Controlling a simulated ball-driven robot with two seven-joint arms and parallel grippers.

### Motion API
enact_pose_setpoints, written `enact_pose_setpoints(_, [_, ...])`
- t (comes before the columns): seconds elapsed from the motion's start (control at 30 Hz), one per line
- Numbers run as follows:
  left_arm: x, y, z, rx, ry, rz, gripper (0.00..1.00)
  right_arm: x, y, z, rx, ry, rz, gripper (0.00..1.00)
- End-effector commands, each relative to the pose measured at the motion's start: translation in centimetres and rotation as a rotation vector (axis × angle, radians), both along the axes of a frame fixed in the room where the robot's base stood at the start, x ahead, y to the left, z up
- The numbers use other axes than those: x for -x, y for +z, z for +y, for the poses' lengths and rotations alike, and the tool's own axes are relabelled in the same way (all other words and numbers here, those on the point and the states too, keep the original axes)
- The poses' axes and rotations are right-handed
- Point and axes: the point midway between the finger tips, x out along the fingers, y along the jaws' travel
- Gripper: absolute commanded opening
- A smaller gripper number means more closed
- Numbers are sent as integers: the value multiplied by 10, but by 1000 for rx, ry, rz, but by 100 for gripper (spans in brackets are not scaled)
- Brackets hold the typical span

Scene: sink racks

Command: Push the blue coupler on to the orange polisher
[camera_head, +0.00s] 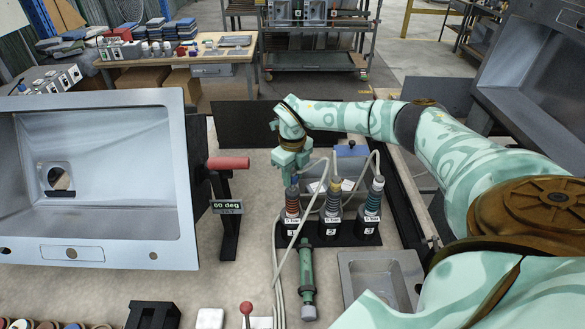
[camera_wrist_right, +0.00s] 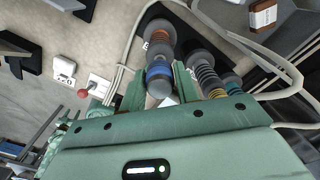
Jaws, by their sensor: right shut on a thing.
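The orange polisher (camera_head: 292,204) stands upright in the left black holder of a row of three. It also shows in the wrist view (camera_wrist_right: 159,36), with orange and grey ridges. My right gripper (camera_head: 291,176) is right above its top in the head view. In the wrist view its fingers (camera_wrist_right: 158,84) are shut on the blue coupler (camera_wrist_right: 158,72), a blue ring with a grey end. The coupler lines up with the orange polisher and looks close to it or touching; I cannot tell whether it is seated. My left gripper is not in view.
Two more polishers, yellow-banded (camera_head: 333,200) and teal-banded (camera_head: 374,198), stand just to the right with grey hoses. A green tool (camera_head: 306,275) lies in front. A steel sink (camera_head: 110,180) and a red-handled stand (camera_head: 228,163) are at left.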

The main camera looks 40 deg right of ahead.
Motion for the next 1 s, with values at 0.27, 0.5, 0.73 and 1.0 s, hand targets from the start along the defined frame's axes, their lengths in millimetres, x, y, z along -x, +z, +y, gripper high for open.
enact_pose_setpoints(0.27, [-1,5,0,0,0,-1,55,0,1,0,0,6,-1,8])
enact_pose_setpoints(0.5, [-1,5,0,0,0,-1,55,0,0,0,0,8,0,8])
enact_pose_setpoints(0.73, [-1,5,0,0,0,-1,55,0,0,0,0,8,-1,8])
enact_pose_setpoints(1.0, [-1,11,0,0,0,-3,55,0,1,0,0,12,0,8])
